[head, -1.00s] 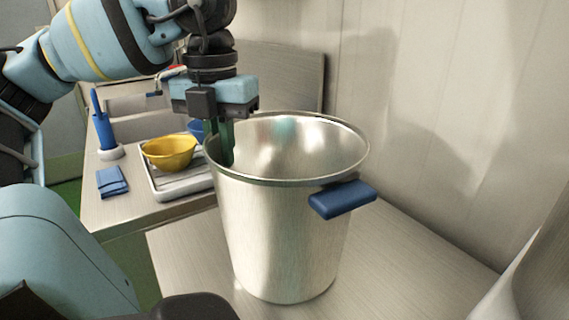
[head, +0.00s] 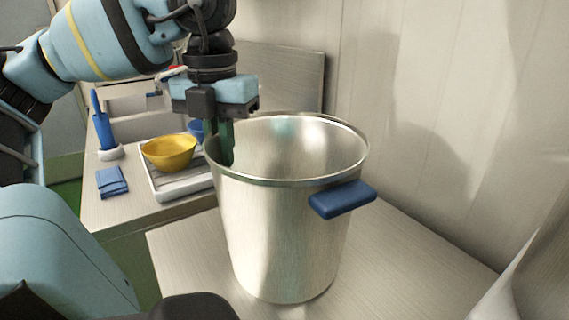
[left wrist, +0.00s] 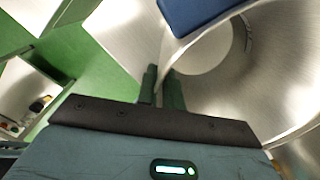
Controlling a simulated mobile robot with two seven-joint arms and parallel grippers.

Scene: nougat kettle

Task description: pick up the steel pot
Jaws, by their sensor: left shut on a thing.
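The steel pot (head: 285,235) stands upright on a metal table, open at the top, with a blue handle (head: 343,199) on its near right side. My left gripper (head: 222,150) reaches down at the pot's left rim and is shut on it. In the left wrist view the two green fingers (left wrist: 161,88) sit on either side of the pot's wall (left wrist: 225,100). A blue handle (left wrist: 196,14) shows at the top there. My right gripper is not in view.
The metal table (head: 400,265) has bare room right of the pot, with a wall behind. At left, a counter holds a yellow bowl (head: 168,152) on a tray (head: 168,190), a folded blue cloth (head: 112,182) and a blue brush (head: 103,128) in a white base.

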